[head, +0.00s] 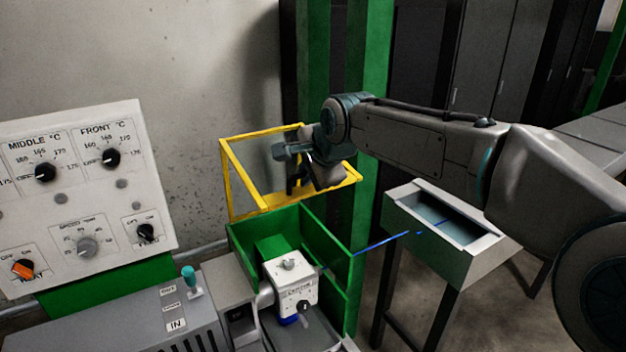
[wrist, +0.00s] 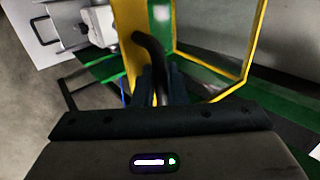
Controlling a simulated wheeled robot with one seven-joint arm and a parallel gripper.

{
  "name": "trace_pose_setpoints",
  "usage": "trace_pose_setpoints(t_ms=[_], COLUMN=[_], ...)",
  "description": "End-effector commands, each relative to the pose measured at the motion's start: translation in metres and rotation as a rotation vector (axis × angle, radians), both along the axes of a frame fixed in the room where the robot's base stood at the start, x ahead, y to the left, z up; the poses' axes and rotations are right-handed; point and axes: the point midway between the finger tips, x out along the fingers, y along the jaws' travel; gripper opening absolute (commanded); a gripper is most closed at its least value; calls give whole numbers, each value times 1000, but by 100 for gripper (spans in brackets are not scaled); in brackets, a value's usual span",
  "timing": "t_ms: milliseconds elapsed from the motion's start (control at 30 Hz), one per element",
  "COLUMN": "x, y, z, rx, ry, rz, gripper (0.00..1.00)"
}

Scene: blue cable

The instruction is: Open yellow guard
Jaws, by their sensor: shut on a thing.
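The yellow guard (head: 246,176) is an open-looking frame of yellow bars standing above the green housing (head: 328,235) in the head view. In the wrist view its yellow bars (wrist: 256,50) cross the upper middle and right. A dark curved handle (wrist: 150,46) is on the guard's near side in the wrist view. My gripper (wrist: 160,84) is shut on this handle; its dark fingers meet around the lower part. In the head view my gripper (head: 301,178) is at the guard's right side, and the handle is hidden behind it.
A control panel (head: 75,215) with knobs stands at the left. A white machine head (head: 290,283) sits in the housing. A blue cable (head: 385,242) runs right toward a grey trough (head: 440,250) on dark legs. A green post (head: 368,120) rises behind my gripper.

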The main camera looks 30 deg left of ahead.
Motion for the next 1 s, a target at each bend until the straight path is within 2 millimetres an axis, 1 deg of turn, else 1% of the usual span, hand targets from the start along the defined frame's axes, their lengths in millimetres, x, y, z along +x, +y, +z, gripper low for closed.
trace_pose_setpoints(t_ms=[400, 433, 467, 833, 1000], x=[1, 1, 1, 0, -5], y=[0, 0, 0, -1, -11], z=[1, 1, 1, 2, 15], rx=[1, 0, 0, 0, 2], ry=[-2, -2, -2, -2, -5], rz=[-1, -1, -1, -1, -2], gripper=[0, 20, 28, 28, 28])
